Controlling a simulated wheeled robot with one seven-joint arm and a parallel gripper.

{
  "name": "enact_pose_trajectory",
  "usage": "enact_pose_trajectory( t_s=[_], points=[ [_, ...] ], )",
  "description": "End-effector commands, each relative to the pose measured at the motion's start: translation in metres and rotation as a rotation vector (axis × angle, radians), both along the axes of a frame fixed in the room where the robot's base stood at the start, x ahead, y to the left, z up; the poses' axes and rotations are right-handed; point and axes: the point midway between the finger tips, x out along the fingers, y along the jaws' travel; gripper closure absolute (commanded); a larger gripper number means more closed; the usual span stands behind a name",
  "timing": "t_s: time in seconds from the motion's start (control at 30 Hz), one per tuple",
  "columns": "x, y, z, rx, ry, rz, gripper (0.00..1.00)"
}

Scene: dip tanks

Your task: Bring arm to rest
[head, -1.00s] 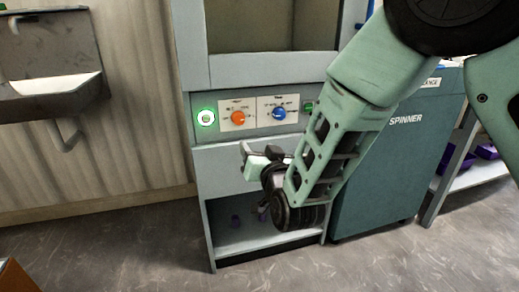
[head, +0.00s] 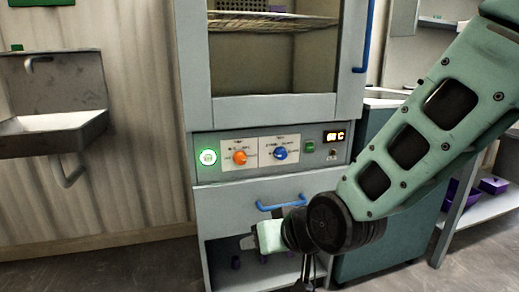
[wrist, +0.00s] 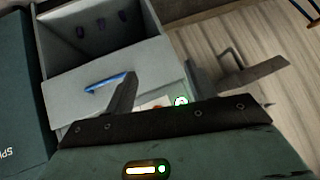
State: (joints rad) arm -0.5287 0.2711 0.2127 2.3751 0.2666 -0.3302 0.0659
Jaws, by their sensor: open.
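My gripper (head: 308,274) hangs low in front of the cabinet in the head view, its dark fingers pointing down and partly cut off by the bottom edge. In the wrist view its two dark fingers (wrist: 180,80) stand well apart with nothing held between them. My arm comes in from the right, bent at a black joint just above the hand. The cabinet (head: 330,110) stands behind the arm, with a drawer with a blue handle (head: 282,205) close behind the hand. I cannot tell whether the hand touches the drawer front.
The control panel has a lit green button (head: 208,157), an orange knob (head: 239,158) and a blue knob (head: 280,154). A sink (head: 55,135) is on the left wall. A shelf with purple containers (head: 494,186) stands at right. Floor (head: 130,270) is clear at left.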

Motion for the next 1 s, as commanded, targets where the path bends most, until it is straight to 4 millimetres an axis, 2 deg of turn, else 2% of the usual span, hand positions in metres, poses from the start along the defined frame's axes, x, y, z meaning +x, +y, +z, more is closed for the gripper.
enact_pose_trajectory(
  t_s=[0.03,0.2,0.4,0.57,0.6,0.87,1.0],
  points=[
    [-0.021,-0.009,0.002,-0.047,0.059,0.042,0.45],
    [-0.093,-0.047,-0.003,-0.233,0.261,0.168,0.45],
    [-0.157,-0.094,-0.002,-0.422,0.431,0.265,0.45],
    [-0.199,-0.132,0.002,-0.560,0.545,0.312,0.45],
    [-0.199,-0.132,0.018,-0.562,0.549,0.315,0.45],
    [-0.198,-0.130,0.074,-0.557,0.548,0.312,0.45],
    [-0.198,-0.130,0.115,-0.556,0.547,0.311,0.45]
  ],
)
